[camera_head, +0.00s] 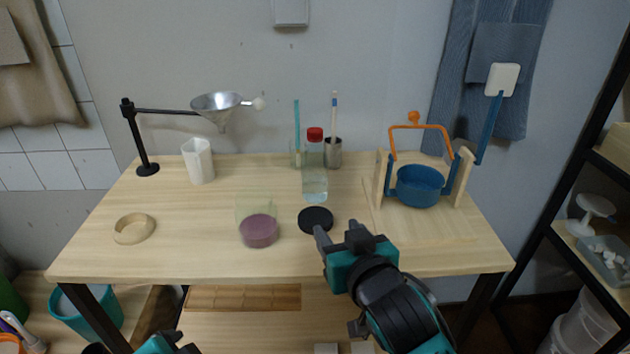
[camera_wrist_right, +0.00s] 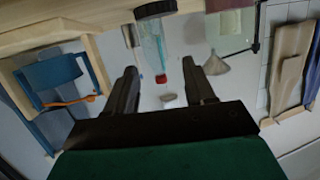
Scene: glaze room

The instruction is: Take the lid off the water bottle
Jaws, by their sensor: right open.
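The clear water bottle (camera_head: 314,180) stands upright near the back middle of the table, with its red lid (camera_head: 315,134) on top. In the right wrist view, which is upside down, the bottle (camera_wrist_right: 152,45) and red lid (camera_wrist_right: 161,78) show beyond the fingers. My right gripper (camera_head: 338,230) is open and empty at the table's front, nearer than the bottle and apart from it. Its two fingers (camera_wrist_right: 162,80) are spread in the wrist view. My left gripper (camera_head: 180,344) only just shows at the bottom edge; its jaws cannot be made out.
A black disc (camera_head: 316,220) lies between my right gripper and the bottle. A purple-filled jar (camera_head: 258,232) is left of it. A metal cup (camera_head: 333,155) stands close behind the bottle. A blue pot (camera_head: 421,188) hangs in a wooden stand at right. A funnel (camera_head: 217,104) is on a black stand.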

